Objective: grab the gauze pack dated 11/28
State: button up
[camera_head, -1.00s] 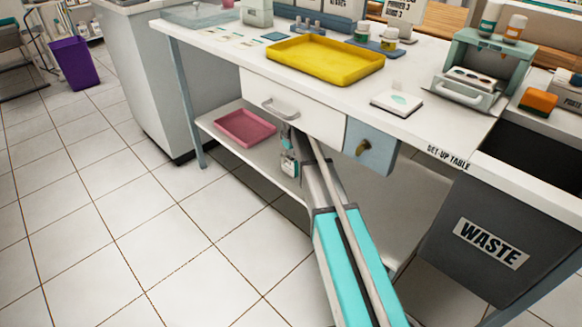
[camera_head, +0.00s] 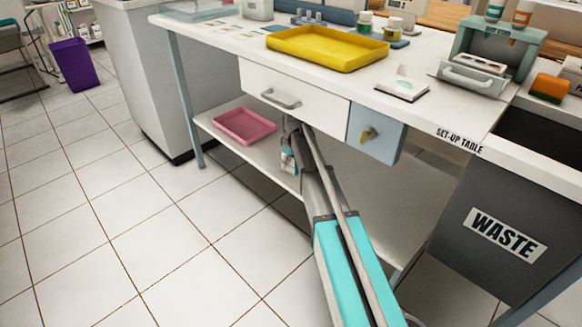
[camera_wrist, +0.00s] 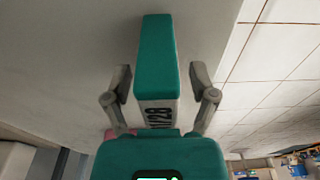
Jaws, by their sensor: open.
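The gauze pack (camera_wrist: 157,55) is a narrow block with a teal face and a white side, seen in the wrist view. Dark print on the white side reads "/28", with the part before it unclear. My gripper (camera_wrist: 161,75) is open, with one finger on each side of the pack and a visible gap at both. In the head view my gripper (camera_head: 289,155) is low under the drawer, by the front of the lower shelf. A small teal and white patch shows there, but I cannot tell pack from gripper.
The lower shelf (camera_head: 225,148) holds a pink tray (camera_head: 245,126) left of my gripper. The white drawer (camera_head: 290,98) and the blue panel with a knob (camera_head: 375,133) hang above my arm. A yellow tray (camera_head: 328,50) is on the tabletop.

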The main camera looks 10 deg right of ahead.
jog(key=shift+f, duration=0.1)
jog(key=shift+c, duration=0.2)
dwell(0.4)
grip_shut()
jog(key=shift+r, duration=0.2)
notch_tip(320, 180, up, 3)
jog(key=p, duration=0.3)
jog(key=shift+f, duration=0.15)
jog(key=s+d, duration=0.3)
jog(key=s, duration=0.2)
jog(key=s+d, duration=0.3)
jog(key=s, duration=0.2)
jog(key=s+d, duration=0.4)
jog(key=s, duration=0.1)
jog(key=shift+r, duration=0.2)
